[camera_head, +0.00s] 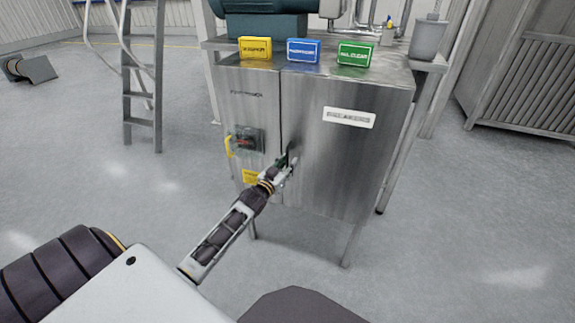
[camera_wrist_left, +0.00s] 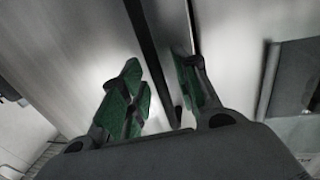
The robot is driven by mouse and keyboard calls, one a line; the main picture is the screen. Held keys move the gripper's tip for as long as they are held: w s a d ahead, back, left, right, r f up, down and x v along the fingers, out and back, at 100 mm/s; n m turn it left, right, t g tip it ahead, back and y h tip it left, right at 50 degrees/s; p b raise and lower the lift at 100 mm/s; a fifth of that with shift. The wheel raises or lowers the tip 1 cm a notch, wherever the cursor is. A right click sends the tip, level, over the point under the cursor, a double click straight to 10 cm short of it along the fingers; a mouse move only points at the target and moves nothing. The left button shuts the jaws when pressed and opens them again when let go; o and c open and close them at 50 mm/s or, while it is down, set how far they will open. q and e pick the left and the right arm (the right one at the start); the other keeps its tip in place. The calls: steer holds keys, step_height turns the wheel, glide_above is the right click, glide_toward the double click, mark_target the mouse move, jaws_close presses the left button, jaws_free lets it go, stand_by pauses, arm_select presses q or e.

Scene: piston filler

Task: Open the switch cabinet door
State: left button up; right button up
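The switch cabinet (camera_head: 345,185) is a grey metal box on legs. A vertical seam separates its narrow left part from the wide right door. A dark vertical door handle (camera_head: 292,147) sits just right of the seam. My left gripper (camera_head: 286,165) is at the handle's lower part. In the left wrist view, the dark handle bar (camera_wrist_left: 147,45) runs down between the green-padded fingers of the left gripper (camera_wrist_left: 160,72). The fingers stand apart, and I cannot tell whether either touches the bar. The door looks closed. My right gripper is not in view.
A dark switch panel (camera_head: 247,139) with a yellow handle (camera_head: 228,147) is on the cabinet's left part. Yellow (camera_head: 255,48), blue (camera_head: 303,50) and green (camera_head: 356,54) boxes lie on top. A ladder (camera_head: 142,90) stands at left. Floor right of the cabinet is clear.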

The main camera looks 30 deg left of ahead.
arm_select(q)
steer(key=shift+w, duration=0.15)
steer(key=shift+c, duration=0.2)
jaws_close()
